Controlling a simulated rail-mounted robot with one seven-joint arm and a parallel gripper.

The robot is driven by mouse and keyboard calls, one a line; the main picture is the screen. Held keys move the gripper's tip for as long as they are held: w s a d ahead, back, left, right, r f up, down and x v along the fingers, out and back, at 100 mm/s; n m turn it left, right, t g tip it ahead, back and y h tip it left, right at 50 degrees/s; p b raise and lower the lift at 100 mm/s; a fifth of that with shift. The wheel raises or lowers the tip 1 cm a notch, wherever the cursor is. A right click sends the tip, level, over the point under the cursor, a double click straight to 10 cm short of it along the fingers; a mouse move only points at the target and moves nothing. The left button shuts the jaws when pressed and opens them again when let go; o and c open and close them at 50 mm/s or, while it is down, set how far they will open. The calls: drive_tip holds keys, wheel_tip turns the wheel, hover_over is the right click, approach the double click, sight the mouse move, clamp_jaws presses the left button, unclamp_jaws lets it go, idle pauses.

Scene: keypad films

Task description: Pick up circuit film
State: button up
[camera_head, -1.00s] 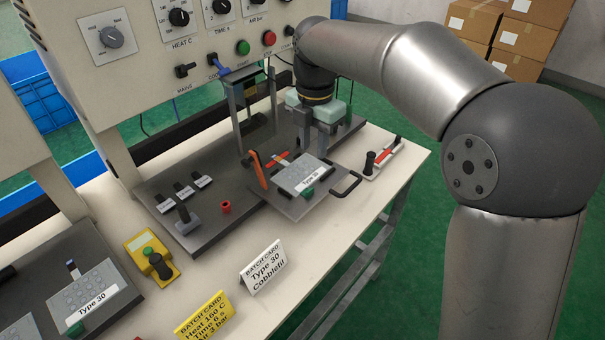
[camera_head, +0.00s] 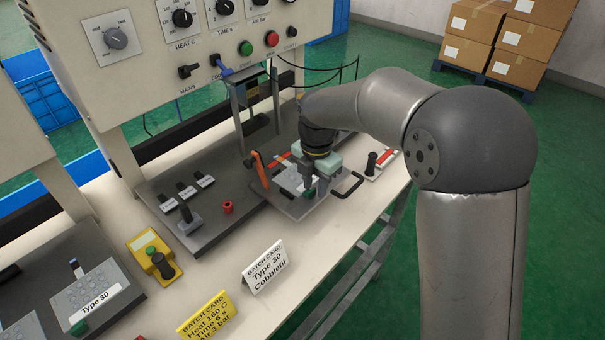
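A grey keypad film (camera_head: 289,181) lies on the sliding plate of the press. In the earlier picture it shows a white "Type 30" label and a green tab; now my gripper hides much of it. My gripper (camera_head: 314,191) points down over the film's right side, its fingers low and close to it. I cannot tell whether they touch it or how wide they stand. Another grey film with a "Type 30" label (camera_head: 93,287) and a green tab lies on a dark tray (camera_head: 125,284) at the left. No label here reads "circuit film".
An orange lever (camera_head: 260,170) stands left of the film, and the press frame (camera_head: 238,118) rises behind. A black handle (camera_head: 350,186) sticks out in front. A yellow button box (camera_head: 150,254), a white batch card (camera_head: 265,268) and a yellow batch card (camera_head: 207,315) stand on the bench.

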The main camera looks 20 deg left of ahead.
clamp_jaws()
